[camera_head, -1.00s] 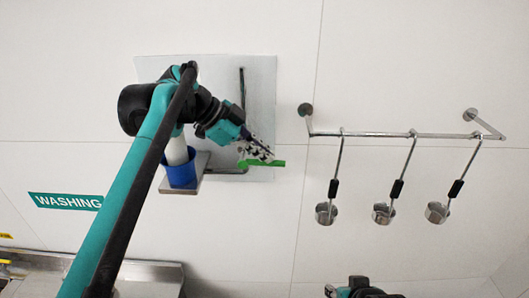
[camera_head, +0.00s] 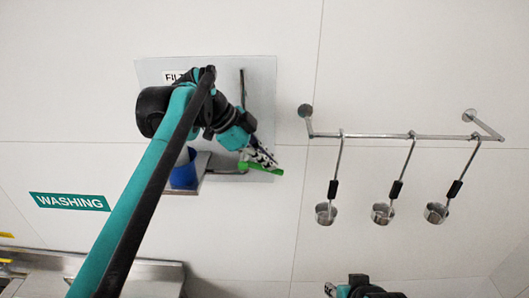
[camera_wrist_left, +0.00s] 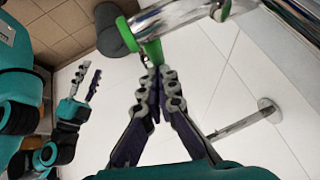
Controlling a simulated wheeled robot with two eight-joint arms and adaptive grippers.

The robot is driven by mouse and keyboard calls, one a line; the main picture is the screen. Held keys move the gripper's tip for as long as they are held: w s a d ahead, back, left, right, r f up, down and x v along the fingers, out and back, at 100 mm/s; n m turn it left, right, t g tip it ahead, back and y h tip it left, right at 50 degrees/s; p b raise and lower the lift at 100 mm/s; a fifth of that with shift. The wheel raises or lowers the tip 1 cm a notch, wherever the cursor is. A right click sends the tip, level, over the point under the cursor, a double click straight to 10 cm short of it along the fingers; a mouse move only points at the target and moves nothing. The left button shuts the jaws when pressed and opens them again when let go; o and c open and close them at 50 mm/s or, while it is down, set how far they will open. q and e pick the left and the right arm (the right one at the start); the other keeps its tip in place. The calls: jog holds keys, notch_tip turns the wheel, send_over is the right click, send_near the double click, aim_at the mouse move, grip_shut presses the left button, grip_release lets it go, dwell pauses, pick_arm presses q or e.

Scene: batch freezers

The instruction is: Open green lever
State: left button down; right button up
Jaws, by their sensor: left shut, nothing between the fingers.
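The green lever (camera_head: 270,169) sits low on a metal wall panel, at the end of a thin pipe. Its right end tilts slightly down. My left gripper (camera_head: 264,158) is shut and empty, with its fingertips at the lever, just above it in the head view. In the left wrist view the closed fingertips (camera_wrist_left: 158,72) are right by the green lever (camera_wrist_left: 152,48), seemingly touching it, beside a shiny metal pipe. My right gripper (camera_wrist_left: 87,82) shows at the left of the wrist view with its fingers apart, far from the lever.
A blue cup (camera_head: 184,172) on a small metal shelf stands left of the lever, partly behind my left arm. A wall rail (camera_head: 375,135) with three hanging ladles is to the right. A WASHING sign (camera_head: 69,201) is on the left. The wall between panel and rail is clear.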

pick_arm(q)
jog(key=shift+d+f, duration=0.15)
jog(key=shift+f, duration=0.05)
jog(key=a+f+m+y, duration=0.1)
jog(key=a+f+y, duration=0.2)
jog(key=f+y, duration=0.3)
jog(key=shift+y, duration=2.2)
jog(key=shift+f, duration=0.15)
jog(key=v, duration=1.2)
